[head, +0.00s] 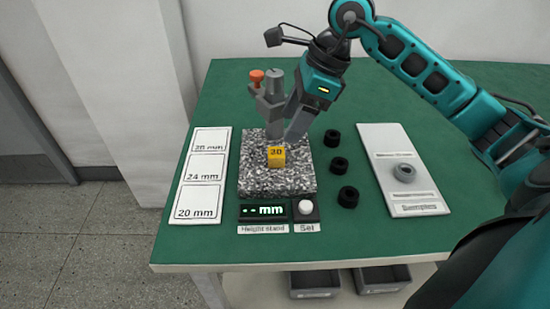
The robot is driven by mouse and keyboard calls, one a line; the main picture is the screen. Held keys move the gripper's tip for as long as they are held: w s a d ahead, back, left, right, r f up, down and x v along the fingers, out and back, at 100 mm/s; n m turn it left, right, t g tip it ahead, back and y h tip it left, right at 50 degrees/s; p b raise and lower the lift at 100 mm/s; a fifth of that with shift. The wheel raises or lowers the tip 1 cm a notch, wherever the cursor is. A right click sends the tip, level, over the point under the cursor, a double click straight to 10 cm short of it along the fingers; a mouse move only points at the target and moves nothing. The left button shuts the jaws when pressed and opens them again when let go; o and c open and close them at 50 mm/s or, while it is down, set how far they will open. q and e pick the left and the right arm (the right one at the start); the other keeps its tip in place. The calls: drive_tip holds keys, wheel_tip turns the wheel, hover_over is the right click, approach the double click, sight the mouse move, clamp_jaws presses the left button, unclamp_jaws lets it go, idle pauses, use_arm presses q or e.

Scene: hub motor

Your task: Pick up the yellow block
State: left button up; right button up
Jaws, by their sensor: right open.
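The small yellow block (276,157), marked 30, sits on the speckled granite plate (252,182) of the height stand. My right gripper (284,128) hangs just above and behind the block, fingers pointing down and apart, with nothing seen between them. It is close to the grey stand post, and part of the gripper overlaps it in the picture. I cannot tell the exact gap between the fingertips and the block. My left gripper is not in the head view.
Three black rings (340,165) lie right of the plate. A white samples board (412,195) holds a grey ring (404,173). White cards (203,168) marked in mm lie at left. A display (264,211) and white button (305,208) are in front. An orange knob (257,76) tops the post.

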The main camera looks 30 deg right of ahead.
sight(278, 152)
drive_tip(key=x, duration=0.8)
drive_tip(key=shift+s+d+f+b, duration=0.1)
drive_tip(key=shift+s+d+b, duration=0.1)
drive_tip(key=shift+b, duration=0.2)
clamp_jaws()
